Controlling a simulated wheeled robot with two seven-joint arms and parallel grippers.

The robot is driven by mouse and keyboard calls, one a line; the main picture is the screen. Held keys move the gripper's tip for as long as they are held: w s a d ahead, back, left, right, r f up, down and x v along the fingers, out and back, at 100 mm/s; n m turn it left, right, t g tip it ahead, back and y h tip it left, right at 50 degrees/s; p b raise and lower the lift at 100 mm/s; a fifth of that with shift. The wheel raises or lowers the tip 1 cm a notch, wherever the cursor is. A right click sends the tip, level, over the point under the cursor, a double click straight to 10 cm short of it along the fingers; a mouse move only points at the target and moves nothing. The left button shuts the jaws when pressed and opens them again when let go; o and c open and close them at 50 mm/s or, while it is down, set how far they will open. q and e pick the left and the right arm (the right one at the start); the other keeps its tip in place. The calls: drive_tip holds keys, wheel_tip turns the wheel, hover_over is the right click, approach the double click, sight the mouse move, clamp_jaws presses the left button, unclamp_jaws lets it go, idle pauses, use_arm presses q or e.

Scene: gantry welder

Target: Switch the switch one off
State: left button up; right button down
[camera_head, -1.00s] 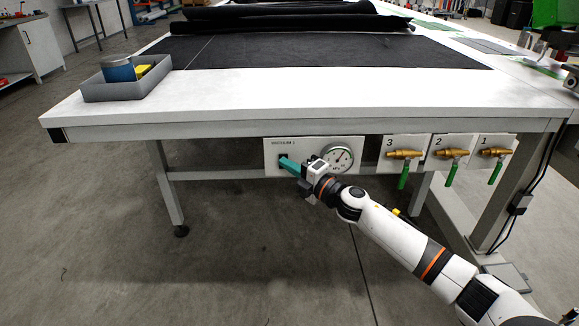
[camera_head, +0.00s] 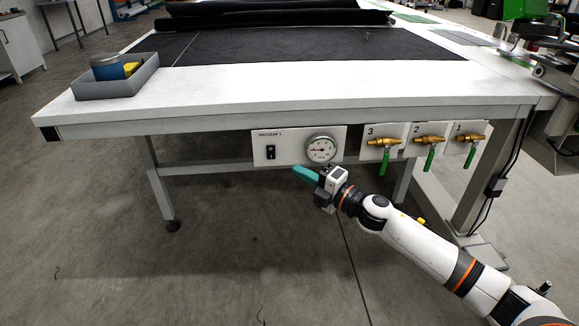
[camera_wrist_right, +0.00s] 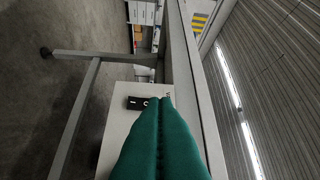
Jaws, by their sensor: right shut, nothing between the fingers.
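The black rocker switch (camera_head: 271,152) sits on the white panel (camera_head: 298,158) labelled "VACUUM 1", left of a round gauge (camera_head: 321,149), under the table's front edge. In the right wrist view the switch (camera_wrist_right: 137,103) shows just beyond the fingertips, partly overlapped by them. My right gripper (camera_head: 297,170) has teal fingers pressed together with nothing between them. In the head view its tips are below and right of the switch, apart from it. The right wrist view shows the same closed fingers (camera_wrist_right: 160,102). My left gripper is not in view.
Three brass valves with green handles, numbered 3 (camera_head: 383,143), 2 (camera_head: 430,142) and 1 (camera_head: 470,140), hang right of the panel. A grey tray (camera_head: 118,90) stands on the white table (camera_head: 280,90) at left. Table legs flank open floor below.

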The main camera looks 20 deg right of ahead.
drive_tip(key=shift+v, duration=0.85)
drive_tip(key=shift+r, duration=0.1)
